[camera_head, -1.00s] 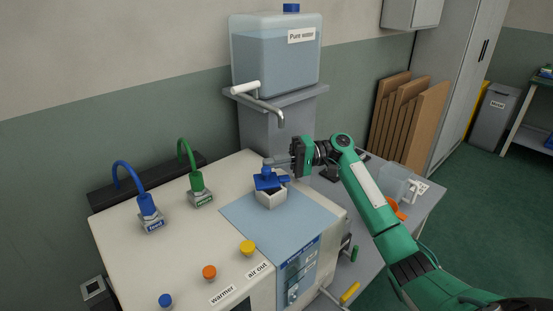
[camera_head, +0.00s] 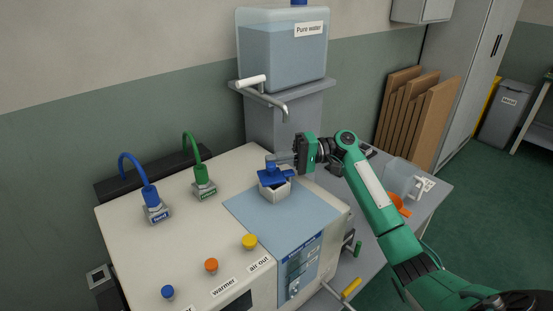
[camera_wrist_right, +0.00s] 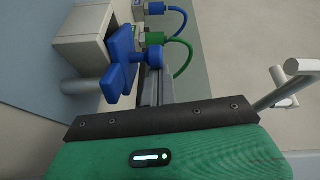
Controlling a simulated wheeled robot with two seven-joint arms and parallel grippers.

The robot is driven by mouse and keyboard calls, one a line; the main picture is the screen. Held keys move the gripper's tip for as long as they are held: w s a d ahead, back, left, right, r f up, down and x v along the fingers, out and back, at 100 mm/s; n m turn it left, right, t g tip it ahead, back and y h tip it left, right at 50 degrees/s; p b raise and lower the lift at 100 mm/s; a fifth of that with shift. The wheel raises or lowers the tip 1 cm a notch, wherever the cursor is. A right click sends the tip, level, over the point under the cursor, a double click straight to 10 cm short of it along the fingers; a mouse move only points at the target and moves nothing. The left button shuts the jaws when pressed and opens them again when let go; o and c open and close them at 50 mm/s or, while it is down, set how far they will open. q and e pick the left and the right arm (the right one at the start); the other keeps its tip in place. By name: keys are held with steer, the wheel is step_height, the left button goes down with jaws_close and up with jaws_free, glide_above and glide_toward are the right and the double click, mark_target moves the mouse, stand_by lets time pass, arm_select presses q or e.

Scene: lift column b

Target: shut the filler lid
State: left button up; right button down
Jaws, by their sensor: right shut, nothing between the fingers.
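The blue filler lid (camera_head: 279,177) with its knob is over the white square filler neck (camera_head: 275,192) on the machine top. My left gripper is out of view.
A pure water tank (camera_head: 283,50) with a tap (camera_head: 268,94) stands behind the filler. Blue (camera_head: 151,196) and green (camera_head: 201,174) hose connectors are at the left. Coloured buttons (camera_head: 211,265) line the front. A clear jug (camera_head: 402,178) stands at the right.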

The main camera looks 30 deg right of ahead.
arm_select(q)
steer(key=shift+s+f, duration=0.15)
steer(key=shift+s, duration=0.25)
